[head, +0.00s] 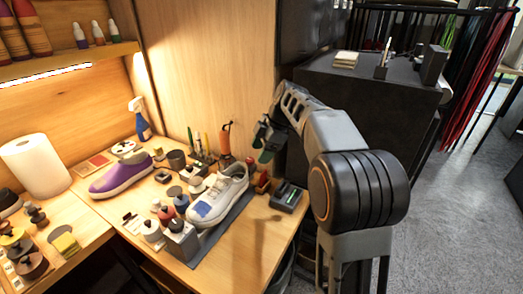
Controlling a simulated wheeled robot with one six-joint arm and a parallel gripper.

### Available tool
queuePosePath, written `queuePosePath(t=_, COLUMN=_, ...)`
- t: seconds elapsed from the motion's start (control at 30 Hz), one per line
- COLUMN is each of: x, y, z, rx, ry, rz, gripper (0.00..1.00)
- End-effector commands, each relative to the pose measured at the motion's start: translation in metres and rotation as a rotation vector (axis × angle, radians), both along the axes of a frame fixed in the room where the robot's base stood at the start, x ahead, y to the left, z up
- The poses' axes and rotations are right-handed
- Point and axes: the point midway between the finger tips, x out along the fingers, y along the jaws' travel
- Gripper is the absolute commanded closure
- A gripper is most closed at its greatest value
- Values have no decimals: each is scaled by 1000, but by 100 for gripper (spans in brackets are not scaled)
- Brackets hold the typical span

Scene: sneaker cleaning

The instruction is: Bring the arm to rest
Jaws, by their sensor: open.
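My arm reaches up and bends to the left at the right of the wooden workbench (262,268). My gripper (262,143) is open and hangs in the air above the bench's right back part, to the right of the orange bottle (225,140). Its fingers are small and dark here, and I see nothing held in them. A white sneaker (228,185) with a blue patch on its toe lies on a dark mat (213,238) below and left of my gripper, apart from it.
A purple shoe (122,174), a paper towel roll (36,165) and a blue spray bottle (142,123) stand on the left. Several jars and brushes crowd the middle. A dark device (287,197) sits at the right edge. A dark cabinet (375,90) stands behind my arm. Floor (460,215) is clear at right.

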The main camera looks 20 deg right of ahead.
Motion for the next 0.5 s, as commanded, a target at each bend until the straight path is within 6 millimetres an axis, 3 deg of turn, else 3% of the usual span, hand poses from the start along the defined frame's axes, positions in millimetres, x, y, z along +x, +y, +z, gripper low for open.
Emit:
queuePosePath(t=0.27, x=0, y=0, z=0, rx=2, ry=9, rz=-21, gripper=40)
queuePosePath(t=0.43, x=5, y=-3, z=-4, rx=6, ry=68, rz=-226, gripper=40)
queuePosePath(t=0.5, x=4, y=-8, z=-20, rx=-3, ry=138, rz=-380, gripper=40)
